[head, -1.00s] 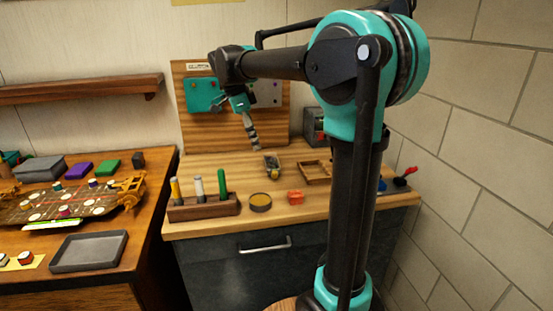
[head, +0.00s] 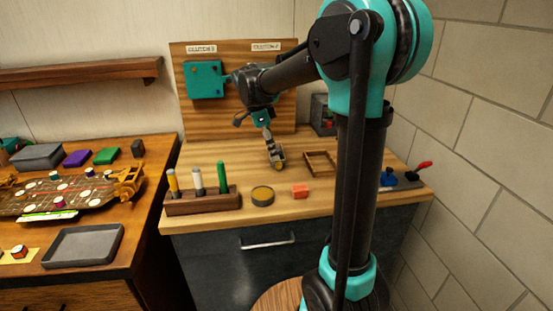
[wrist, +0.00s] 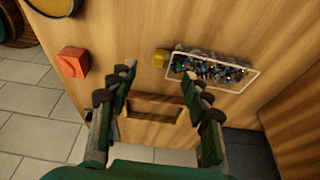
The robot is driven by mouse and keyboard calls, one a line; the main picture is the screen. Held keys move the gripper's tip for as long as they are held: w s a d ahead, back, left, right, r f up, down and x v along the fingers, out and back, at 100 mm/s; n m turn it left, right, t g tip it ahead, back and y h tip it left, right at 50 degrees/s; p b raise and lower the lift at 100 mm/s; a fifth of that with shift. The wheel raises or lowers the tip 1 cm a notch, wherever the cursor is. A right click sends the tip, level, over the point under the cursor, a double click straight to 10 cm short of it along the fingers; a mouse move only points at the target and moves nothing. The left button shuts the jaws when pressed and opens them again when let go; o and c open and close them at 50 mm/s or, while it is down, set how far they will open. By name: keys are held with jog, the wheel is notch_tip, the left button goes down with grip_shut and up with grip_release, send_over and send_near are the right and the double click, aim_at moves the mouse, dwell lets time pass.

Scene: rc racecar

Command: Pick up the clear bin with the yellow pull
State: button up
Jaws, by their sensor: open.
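The clear bin (wrist: 212,70) is a small see-through tray full of dark, mixed small parts. Its yellow pull (wrist: 160,58) is at its left end in the wrist view. In the head view the bin (head: 279,162) is on the light wooden bench, partly hidden behind my gripper (head: 272,148). In the wrist view my gripper (wrist: 158,80) is open and empty. Its fingertips are apart, with the pull just beyond the gap between them and the bin beyond the right finger. I cannot tell the exact height of the fingertips above the bench.
A shallow wooden tray (head: 320,163) lies right of the bin. An orange block (head: 300,191), a round tin (head: 262,196) and a wooden marker holder (head: 203,204) line the front. A backboard (head: 235,115) stands behind. A blue item (head: 388,179) is at the right.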

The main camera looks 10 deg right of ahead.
aim_at(278, 163)
jog(key=shift+x, duration=3.1)
jog(key=shift+w, duration=0.1)
grip_shut()
